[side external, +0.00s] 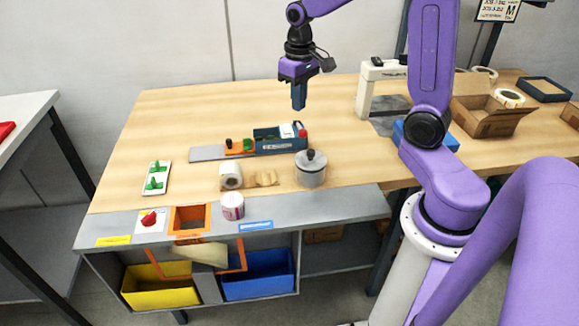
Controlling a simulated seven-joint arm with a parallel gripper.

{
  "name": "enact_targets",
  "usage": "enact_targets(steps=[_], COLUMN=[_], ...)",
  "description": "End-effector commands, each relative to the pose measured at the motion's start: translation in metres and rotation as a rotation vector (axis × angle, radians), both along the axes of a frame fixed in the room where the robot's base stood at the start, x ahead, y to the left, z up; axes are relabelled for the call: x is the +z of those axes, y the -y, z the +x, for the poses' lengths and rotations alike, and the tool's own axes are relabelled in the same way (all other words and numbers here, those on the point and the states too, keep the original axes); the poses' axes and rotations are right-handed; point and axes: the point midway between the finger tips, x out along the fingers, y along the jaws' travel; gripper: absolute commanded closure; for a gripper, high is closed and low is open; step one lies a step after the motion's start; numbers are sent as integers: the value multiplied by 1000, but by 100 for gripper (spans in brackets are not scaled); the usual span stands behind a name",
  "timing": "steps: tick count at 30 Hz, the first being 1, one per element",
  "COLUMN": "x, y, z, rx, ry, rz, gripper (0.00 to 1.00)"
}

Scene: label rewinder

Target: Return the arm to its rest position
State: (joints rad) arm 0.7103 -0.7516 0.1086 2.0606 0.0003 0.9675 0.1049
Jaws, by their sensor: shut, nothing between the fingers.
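My gripper (299,104) hangs from my purple arm above the back middle of the wooden table (180,112). Its fingers point down, are shut and hold nothing. It is above and behind the blue label rewinder (278,136), apart from it. The rewinder has green and orange parts and a red knob at its right end.
A lidded metal pot (311,170), a white roll (231,177) and a pink-white jar (232,207) stand in front. A white press-like frame (368,88) and an open cardboard box (487,112) are right. Yellow (160,291) and blue (258,276) bins sit below.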

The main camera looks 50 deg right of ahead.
Motion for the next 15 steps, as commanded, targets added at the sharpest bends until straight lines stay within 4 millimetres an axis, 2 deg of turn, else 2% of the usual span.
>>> enact_targets(steps=[1,6,9,15], x=[1,3,3,2], y=[-17,-62,-83,-114], z=[-9,-45,-69,-123], rx=[68,282,407,657], ry=[3,6,9,16], rz=[0,1,2,6], gripper=[100,100,100,100])
